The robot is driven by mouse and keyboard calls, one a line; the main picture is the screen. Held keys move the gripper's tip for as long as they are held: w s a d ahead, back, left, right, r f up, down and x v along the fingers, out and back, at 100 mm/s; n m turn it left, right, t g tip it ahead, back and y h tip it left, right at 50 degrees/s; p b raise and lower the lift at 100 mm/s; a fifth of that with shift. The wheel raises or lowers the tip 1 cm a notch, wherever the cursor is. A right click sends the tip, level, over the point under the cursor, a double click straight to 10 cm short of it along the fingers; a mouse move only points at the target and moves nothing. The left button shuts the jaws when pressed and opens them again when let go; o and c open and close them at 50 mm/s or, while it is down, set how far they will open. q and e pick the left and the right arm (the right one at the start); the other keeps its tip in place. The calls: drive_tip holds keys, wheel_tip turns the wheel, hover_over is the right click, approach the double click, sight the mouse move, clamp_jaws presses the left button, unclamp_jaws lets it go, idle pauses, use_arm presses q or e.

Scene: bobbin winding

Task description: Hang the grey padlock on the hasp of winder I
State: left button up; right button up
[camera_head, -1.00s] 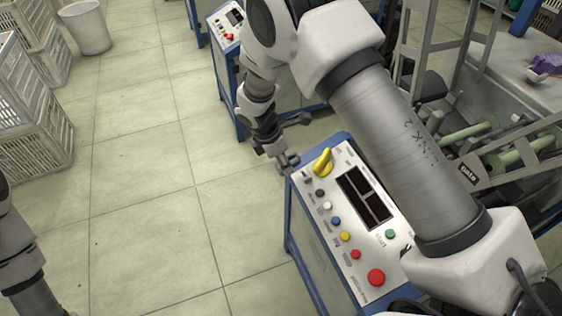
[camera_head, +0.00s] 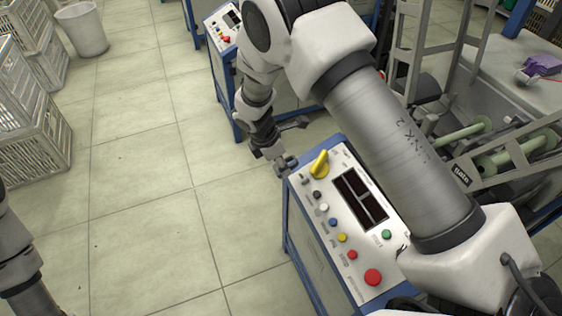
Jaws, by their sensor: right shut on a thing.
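My right arm reaches across the view, and its gripper (camera_head: 284,167) is small and far off, at the far left corner of a control panel (camera_head: 301,205). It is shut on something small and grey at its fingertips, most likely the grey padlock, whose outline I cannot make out. The gripper is beside the panel's yellow knob (camera_head: 320,163); whether it touches the panel I cannot tell. I cannot pick out a hasp or a winder label. Part of my left arm shows at the left edge, its gripper out of view.
The panel sits on a blue-framed cabinet (camera_head: 302,250) and carries coloured buttons and a dark display (camera_head: 360,198). A second panel cabinet (camera_head: 225,75) stands farther back. Machinery with green rollers (camera_head: 485,160) is at right. White crates (camera_head: 35,130) and a bin (camera_head: 82,30) are left; the middle floor is clear.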

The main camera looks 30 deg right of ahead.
drive_tip(key=shift+f, duration=0.15)
drive_tip(key=shift+d+b+x, duration=0.2)
drive_tip(key=shift+b+x, duration=0.85)
drive_tip(key=shift+x, duration=0.3)
drive_tip(key=shift+d+b+x, duration=0.15)
drive_tip(key=shift+b+x, duration=0.85)
drive_tip(key=shift+x, duration=0.4)
drive_tip(key=shift+d, duration=0.1)
drive_tip(key=shift+b+x, duration=0.7)
drive_tip(key=shift+x, duration=0.3)
drive_tip(key=shift+a+f+p, duration=0.2)
drive_tip(key=shift+a+p, duration=0.1)
drive_tip(key=o, duration=1.4)
drive_tip(key=shift+c, duration=0.2)
drive_tip(key=v, duration=1.2)
